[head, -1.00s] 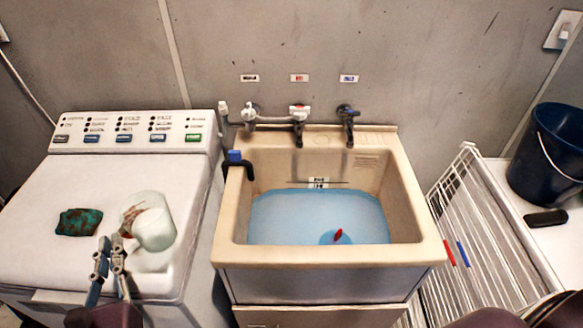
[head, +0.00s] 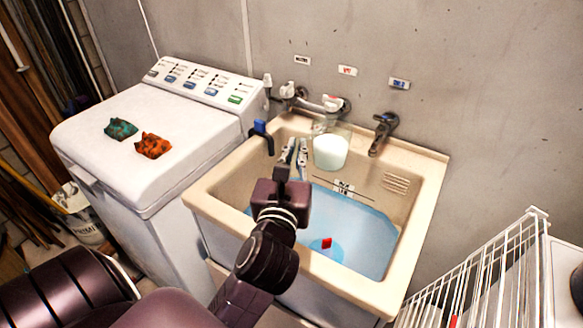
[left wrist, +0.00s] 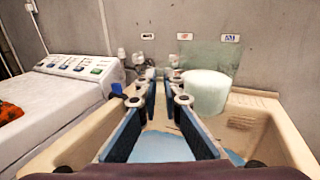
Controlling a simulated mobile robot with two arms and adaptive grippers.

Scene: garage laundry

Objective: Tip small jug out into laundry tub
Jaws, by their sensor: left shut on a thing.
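The small jug (head: 331,150) is clear, with white contents in its lower part. It is held roughly upright over the back of the cream laundry tub (head: 428,200), in front of the taps. In the left wrist view the jug (left wrist: 206,93) is just right of the fingertips. My left gripper (head: 294,152) is shut on the jug at its left side; the exact grip, perhaps on a handle, is hard to see. Blue water (head: 355,225) lies in the tub, with a small red thing (head: 327,243) in it. My right gripper is not in view.
Taps (head: 385,122) stick out from the wall behind the tub. A blue-and-black hook-shaped fitting (head: 262,135) sits on the tub's left rim. The washing machine (head: 105,160) at left carries a green cloth (head: 121,129) and an orange cloth (head: 153,146). A white rack (head: 490,270) stands at right.

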